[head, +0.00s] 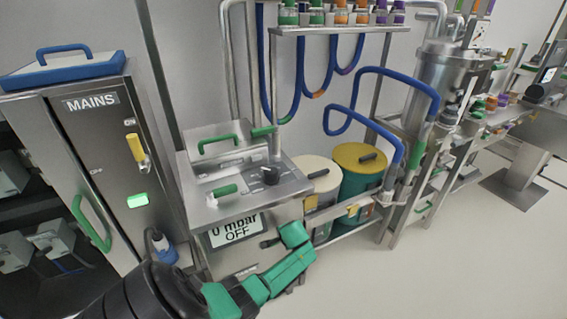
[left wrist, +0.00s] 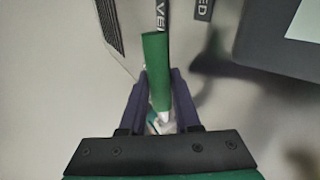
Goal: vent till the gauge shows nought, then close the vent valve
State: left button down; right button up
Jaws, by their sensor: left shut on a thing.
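The gauge display (head: 236,229) on the front of the steel unit reads "0 mbar" and "OFF" in the head view. My left gripper (head: 293,236) is at the lower right of that unit's front, and its green body hides what it holds there. In the left wrist view my left gripper (left wrist: 158,95) is shut on a green lever handle (left wrist: 155,65) with a pale metal stem. The handle stands upright between the dark fingers. A label starting "VE" (left wrist: 160,14) is partly covered behind it, and another label ending "ED" (left wrist: 203,9) is cut off. My right gripper is not in view.
A steel cabinet marked "MAINS" (head: 91,102) with a yellow handle (head: 136,147) stands at the left. Green (head: 358,187) and white (head: 318,172) drums stand to the right of the steel unit (head: 292,184). Blue hoses (head: 362,118) hang above. The floor (head: 440,275) at the right is clear.

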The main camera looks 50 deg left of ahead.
pick_arm(q)
jog(key=shift+r+g+y, duration=0.3)
jog(key=shift+r+g, duration=0.05)
jog(key=shift+g, duration=0.25)
jog(key=c, duration=0.9)
grip_release()
jog(key=shift+r, duration=0.1)
